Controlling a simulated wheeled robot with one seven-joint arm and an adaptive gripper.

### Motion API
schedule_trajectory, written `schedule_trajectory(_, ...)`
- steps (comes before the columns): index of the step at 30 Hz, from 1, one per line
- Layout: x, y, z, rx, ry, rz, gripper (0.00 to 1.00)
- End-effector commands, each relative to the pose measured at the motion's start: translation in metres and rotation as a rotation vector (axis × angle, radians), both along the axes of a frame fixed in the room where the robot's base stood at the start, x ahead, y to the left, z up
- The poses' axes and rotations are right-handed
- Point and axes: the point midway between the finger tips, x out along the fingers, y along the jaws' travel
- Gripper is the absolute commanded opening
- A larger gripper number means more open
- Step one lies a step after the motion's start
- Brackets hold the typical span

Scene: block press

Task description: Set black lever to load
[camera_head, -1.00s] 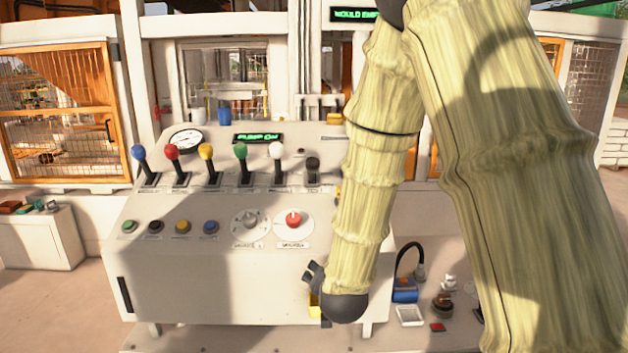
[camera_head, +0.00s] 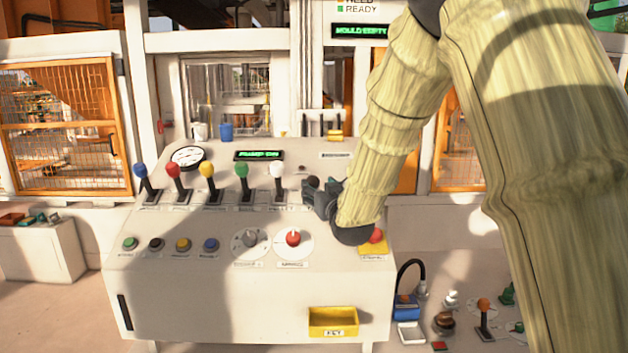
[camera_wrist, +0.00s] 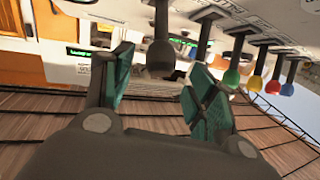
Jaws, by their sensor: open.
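The black lever (camera_wrist: 160,55) is the last in the lever row, right of the white lever (camera_head: 278,176). In the head view my gripper (camera_head: 320,190) is at the black lever and covers most of it. In the wrist view my gripper (camera_wrist: 160,88) is open, with its teal-padded fingers apart. The black knob shows between and just beyond the fingertips there, and the fingers are not closed on it. The lever's setting and its label cannot be read.
Blue (camera_head: 141,172), red (camera_head: 173,171), yellow (camera_head: 206,171) and green (camera_head: 241,171) levers stand further left on the console. Buttons and two dials (camera_head: 293,239) are below. A yellow key tray (camera_head: 333,322) sits low on the front. The display (camera_head: 362,31) reads MOULD EMPTY.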

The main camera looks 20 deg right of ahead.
Motion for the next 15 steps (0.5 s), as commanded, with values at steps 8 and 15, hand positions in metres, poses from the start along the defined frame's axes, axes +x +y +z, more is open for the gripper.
schedule_trajectory(8, 0.039, 0.000, 0.001, 0.001, 0.001, 0.000, 0.57)
schedule_trajectory(15, 0.059, 0.000, 0.001, 0.002, 0.000, -0.001, 0.57)
